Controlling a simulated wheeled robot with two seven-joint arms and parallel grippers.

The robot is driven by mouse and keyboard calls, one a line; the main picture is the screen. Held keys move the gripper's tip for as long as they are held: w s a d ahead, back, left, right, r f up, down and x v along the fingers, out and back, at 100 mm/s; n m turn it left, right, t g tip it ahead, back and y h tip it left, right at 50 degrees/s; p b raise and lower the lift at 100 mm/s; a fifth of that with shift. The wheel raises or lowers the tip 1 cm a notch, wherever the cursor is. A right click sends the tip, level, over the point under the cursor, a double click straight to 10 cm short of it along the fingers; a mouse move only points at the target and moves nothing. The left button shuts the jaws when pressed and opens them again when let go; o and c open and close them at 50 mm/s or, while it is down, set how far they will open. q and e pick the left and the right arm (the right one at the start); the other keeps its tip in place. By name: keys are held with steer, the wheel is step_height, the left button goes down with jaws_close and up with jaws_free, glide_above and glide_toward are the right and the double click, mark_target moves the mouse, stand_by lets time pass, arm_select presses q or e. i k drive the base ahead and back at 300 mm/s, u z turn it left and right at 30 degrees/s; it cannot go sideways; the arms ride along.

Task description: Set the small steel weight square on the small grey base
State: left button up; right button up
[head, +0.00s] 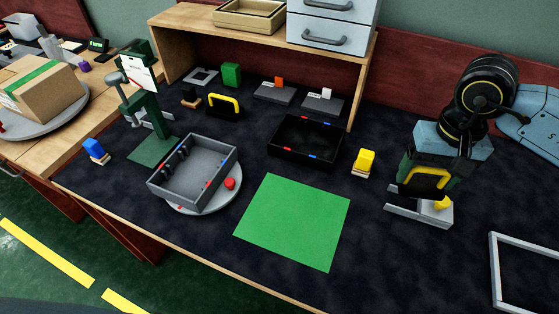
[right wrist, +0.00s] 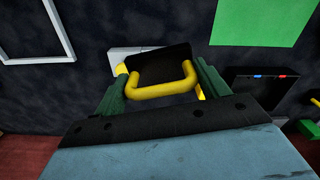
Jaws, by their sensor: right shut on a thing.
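My right gripper (head: 425,180) is shut on a dark block with a yellow handle (head: 428,172), which fits a steel weight. In the right wrist view the block (right wrist: 160,65) sits between my green fingers (right wrist: 158,88), its handle toward the camera. A light grey base (head: 405,213) with a round yellow part (head: 442,202) lies directly below the gripper. Part of this base (right wrist: 118,53) shows behind the block in the right wrist view. The block hides much of the base, so I cannot tell whether they touch. My left gripper is not in view.
Another dark block with a yellow handle (head: 237,100) stands at the back. A yellow block (head: 365,160) and a black tray (head: 283,158) are left of my gripper. A pale frame (head: 494,270) lies at front right. The green mat (head: 295,222) is bare.

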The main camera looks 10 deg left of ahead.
mark_target(197, 174)
steer(key=z, duration=0.95)
steer(key=k, duration=0.95)
steer(key=u, duration=1.65)
steer(key=i, duration=1)
